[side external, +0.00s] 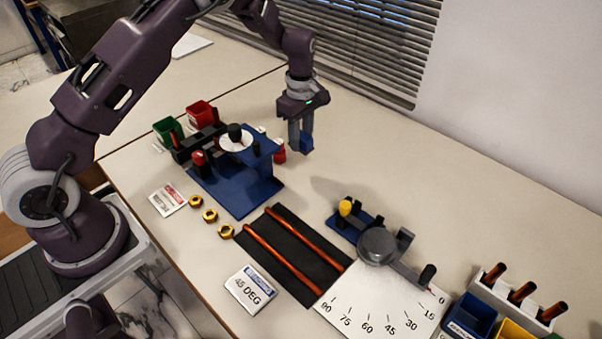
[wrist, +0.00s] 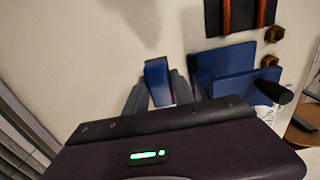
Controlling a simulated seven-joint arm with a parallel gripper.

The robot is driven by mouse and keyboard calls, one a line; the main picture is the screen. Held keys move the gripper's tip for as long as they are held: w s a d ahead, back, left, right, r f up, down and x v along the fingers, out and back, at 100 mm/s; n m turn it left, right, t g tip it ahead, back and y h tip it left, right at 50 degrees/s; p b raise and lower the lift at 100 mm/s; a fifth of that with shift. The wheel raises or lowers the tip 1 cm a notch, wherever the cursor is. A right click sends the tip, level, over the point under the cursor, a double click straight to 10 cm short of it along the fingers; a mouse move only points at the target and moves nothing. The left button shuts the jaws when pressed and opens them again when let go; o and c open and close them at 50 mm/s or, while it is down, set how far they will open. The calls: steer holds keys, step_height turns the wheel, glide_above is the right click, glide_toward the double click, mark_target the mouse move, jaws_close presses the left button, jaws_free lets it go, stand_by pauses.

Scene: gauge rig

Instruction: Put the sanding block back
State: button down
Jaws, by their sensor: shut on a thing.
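A blue block (side external: 307,143), which I take to be the sanding block, is between the fingers of my gripper (side external: 299,146). My gripper is shut on it and points down, behind and to the right of the blue fixture. In the wrist view the blue block (wrist: 157,80) shows between the grey fingers, its lower part hidden by my gripper body. How far it is above the table I cannot tell.
The blue fixture (side external: 222,195) stands close to the left, with red (side external: 201,111) and green (side external: 166,130) bins behind. A black mat (side external: 283,257) with copper rods and an angle gauge (side external: 385,300) lie in front. The table right of my gripper is clear.

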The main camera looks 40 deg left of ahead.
mark_target(301, 174)
step_height(301, 174, down, 10)
steer(key=shift+r, duration=0.1)
steer(key=c, duration=1.1)
jaws_free()
steer(key=shift+o, duration=0.2)
